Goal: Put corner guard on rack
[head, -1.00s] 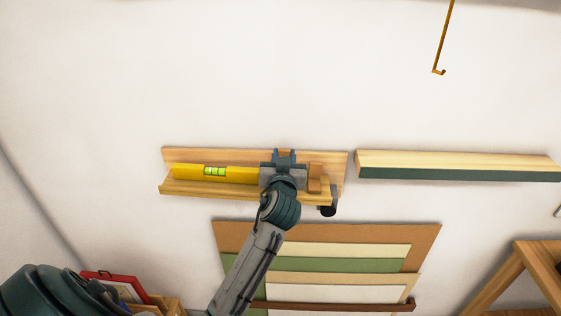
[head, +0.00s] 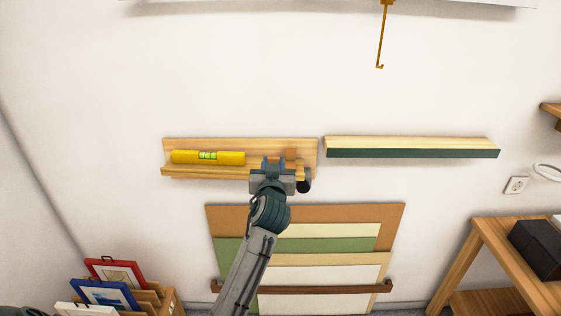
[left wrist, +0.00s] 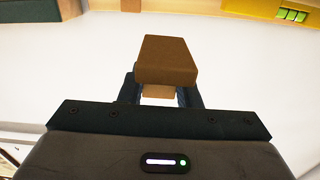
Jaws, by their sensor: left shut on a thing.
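The corner guard is a brown block (left wrist: 166,60) between the fingers of my left gripper in the left wrist view. My left gripper (head: 272,162) is shut on it in front of the right part of a wooden wall ledge (head: 200,144). In the head view the gripper hides much of that part, and a brown piece (head: 291,156) shows just behind it. A yellow level (head: 207,157) lies on the ledge to the left. Whether the block touches the ledge cannot be told. My right gripper is not in view.
A green-fronted shelf (head: 410,153) is on the wall to the right, its top bare. Stacked mat boards (head: 310,245) stand below the ledge. Framed prints (head: 115,272) stand in a wooden holder at lower left. A wooden table (head: 480,235) with a black box (head: 538,248) is at right.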

